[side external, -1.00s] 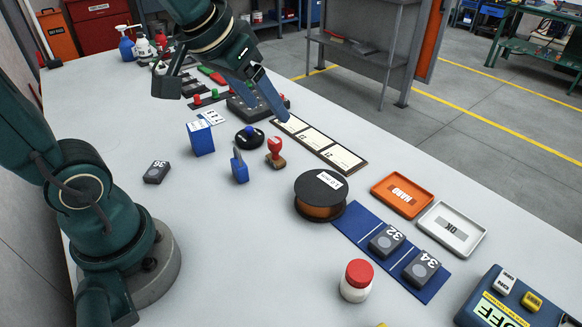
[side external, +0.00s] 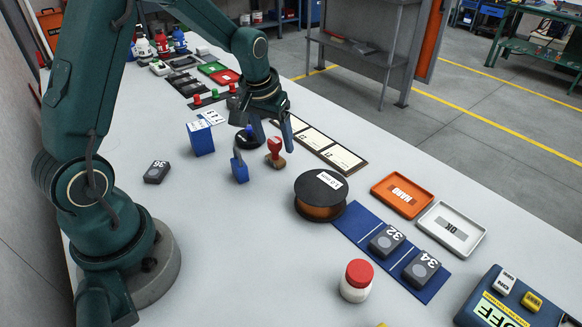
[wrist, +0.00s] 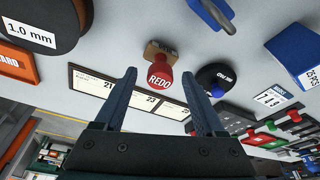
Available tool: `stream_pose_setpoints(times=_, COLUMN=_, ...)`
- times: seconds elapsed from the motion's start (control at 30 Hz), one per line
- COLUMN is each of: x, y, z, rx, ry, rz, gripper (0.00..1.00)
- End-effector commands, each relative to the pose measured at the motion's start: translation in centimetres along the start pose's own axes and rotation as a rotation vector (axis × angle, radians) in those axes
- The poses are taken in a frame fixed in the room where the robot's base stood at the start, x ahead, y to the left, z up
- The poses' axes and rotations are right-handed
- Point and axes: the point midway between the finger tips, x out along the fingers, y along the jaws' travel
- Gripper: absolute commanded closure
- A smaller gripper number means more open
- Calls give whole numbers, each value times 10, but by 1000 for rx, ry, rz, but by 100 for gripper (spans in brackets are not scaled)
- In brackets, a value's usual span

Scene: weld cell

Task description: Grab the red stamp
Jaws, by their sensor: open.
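The red stamp (side external: 275,148) stands upright on the table on its brown base, between the blue padlock-shaped item and the wire spool. In the wrist view the red stamp (wrist: 159,77) has "REDO" on its round top and shows between and beyond my fingertips. My gripper (side external: 272,135) is open above and just behind the stamp, with its fingers pointing down. In the wrist view my gripper (wrist: 160,80) has its two blue fingers apart with nothing between them. I cannot tell the exact height gap to the stamp.
A black ink pad (side external: 247,138) with a blue knob lies close to the stamp. A blue padlock-shaped item (side external: 239,168) stands at its left, and a wire spool (side external: 320,194) at its right. A card strip (side external: 325,148) lies behind.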

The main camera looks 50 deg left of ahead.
Motion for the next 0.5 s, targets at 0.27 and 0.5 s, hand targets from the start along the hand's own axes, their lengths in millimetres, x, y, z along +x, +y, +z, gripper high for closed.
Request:
stream_pose_setpoints(times=0.27, x=12, y=0, z=0, rx=0, ry=2, rz=0, gripper=28)
stream_pose_setpoints(times=0.5, x=11, y=0, z=0, rx=0, ry=2, rz=0, gripper=63)
